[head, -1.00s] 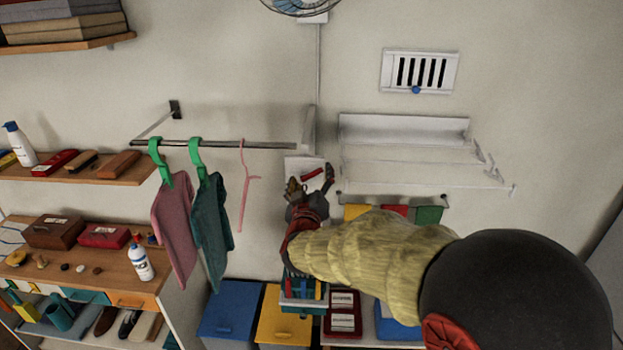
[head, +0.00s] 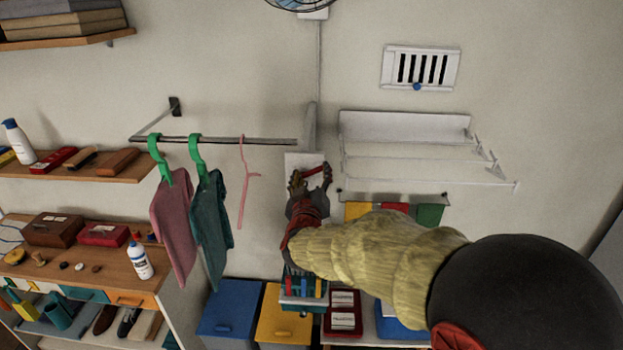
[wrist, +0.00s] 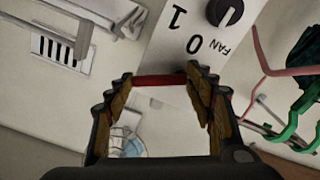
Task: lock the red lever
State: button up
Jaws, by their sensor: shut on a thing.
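The red lever (head: 314,171) is on a white panel (head: 292,160) on the wall. In the wrist view the red lever (wrist: 160,81) spans between my fingertips, in front of the white panel (wrist: 172,50) with its marks 1, 0 and FAN and a black knob (wrist: 225,12). My gripper (head: 311,177) is at the panel and shut on the lever, which holds the fingers apart. In the wrist view my gripper (wrist: 160,85) has a fingertip at each end of the lever. The ends of the lever are partly hidden by the fingers.
A rail (head: 215,142) with hanging clothes and a pink hanger (head: 246,185) is left of the panel. A white wall rack (head: 405,128) is to the right. Coloured bins (head: 230,308) stand below. A vent (head: 420,69) is higher on the right.

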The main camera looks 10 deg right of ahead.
jog(key=m+b, duration=0.1)
jog(key=f+m+b, duration=0.1)
jog(key=b, duration=0.1)
jog(key=shift+d+m, duration=0.15)
jog(key=shift+m, duration=0.25)
jog(key=shift+m+b, duration=0.3)
jog(key=shift+m, duration=0.2)
jog(key=shift+r, duration=0.1)
jog(key=o, duration=1.1)
jog(key=shift+s, duration=0.15)
jog(key=v, duration=1.2)
